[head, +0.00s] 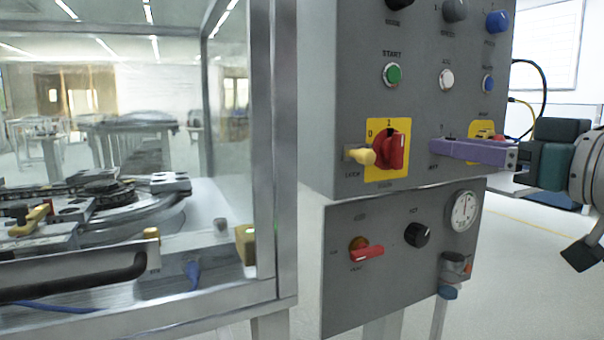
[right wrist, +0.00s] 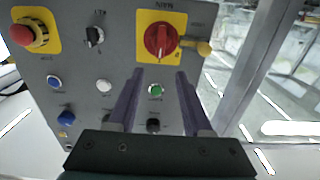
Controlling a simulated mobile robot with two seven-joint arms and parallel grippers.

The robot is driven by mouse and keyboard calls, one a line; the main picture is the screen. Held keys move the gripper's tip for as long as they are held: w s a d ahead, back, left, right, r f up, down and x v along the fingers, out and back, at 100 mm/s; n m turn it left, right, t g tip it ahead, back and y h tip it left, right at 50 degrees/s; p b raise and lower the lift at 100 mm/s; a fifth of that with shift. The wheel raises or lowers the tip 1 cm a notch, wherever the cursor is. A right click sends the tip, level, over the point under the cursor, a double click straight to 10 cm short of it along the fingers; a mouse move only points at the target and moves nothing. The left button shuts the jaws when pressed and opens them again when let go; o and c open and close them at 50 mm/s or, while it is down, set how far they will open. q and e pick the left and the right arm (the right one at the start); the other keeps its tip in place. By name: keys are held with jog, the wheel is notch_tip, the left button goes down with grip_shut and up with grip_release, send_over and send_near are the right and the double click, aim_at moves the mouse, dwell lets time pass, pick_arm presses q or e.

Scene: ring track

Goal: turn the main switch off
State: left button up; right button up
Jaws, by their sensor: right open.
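The main switch (head: 389,150) is a red rotary knob on a yellow plate, marked 0 at left and I at top, on the grey panel. In the right wrist view, which is upside down, the main switch (right wrist: 160,40) has its white mark in line with the I side. A yellow-knobbed lever (head: 361,156) sits at its left edge and also shows in the wrist view (right wrist: 203,48). My right gripper (head: 436,147) has purple fingers, spread and empty, in front of the panel just right of the switch, apart from it. My left gripper is out of view.
The green START button (head: 393,75) is above the switch. A red mushroom button (right wrist: 24,35) on yellow is mostly hidden behind my gripper in the head view. A lower panel (head: 340,300) carries a red lever (head: 366,253), black knob and gauge (head: 465,211). A framed glass enclosure (head: 285,150) stands left.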

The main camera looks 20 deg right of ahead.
aim_at(402, 139)
jog(key=shift+w+a+b, duration=0.2)
jog(key=shift+w+b, duration=0.1)
jog(key=shift+w, duration=2.15)
jog(key=shift+w+a+b, duration=0.2)
jog(key=shift+w+b, duration=0.05)
jog(key=shift+w, duration=2.2)
jog(key=c, duration=0.7)
jog(key=shift+f, duration=0.15)
grip_shut()
